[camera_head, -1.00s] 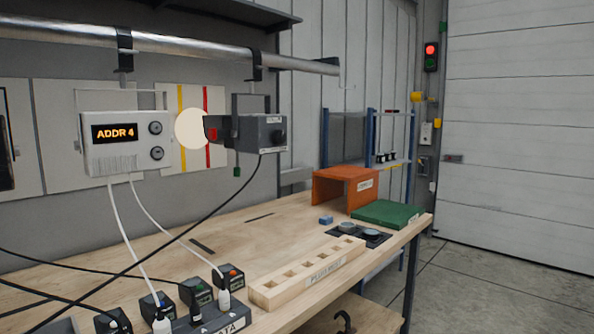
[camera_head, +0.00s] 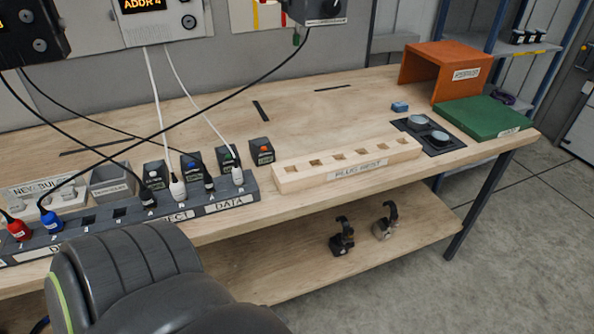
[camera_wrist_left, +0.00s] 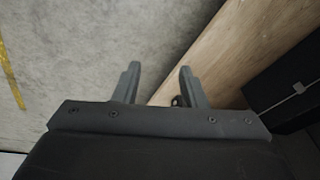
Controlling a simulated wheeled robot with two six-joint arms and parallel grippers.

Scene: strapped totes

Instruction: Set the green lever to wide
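A small green tab (camera_head: 296,37) hangs under the grey box (camera_head: 318,10) at the top of the head view. It may be the green lever, but its setting is too small to read. The grey box is cut off by the top edge. My left gripper (camera_wrist_left: 158,84) shows in the left wrist view with its two fingers apart and nothing between them. It is over the floor beside a wooden board edge, away from the green tab. My right gripper is not in view.
The workbench (camera_head: 320,110) holds a socket strip (camera_head: 130,215), several small modules, a wooden plug rest (camera_head: 345,165), an orange housing (camera_head: 440,70) and a green plate (camera_head: 485,118). Black and white cables cross its left half. Two clamps (camera_head: 342,235) stand on the lower shelf.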

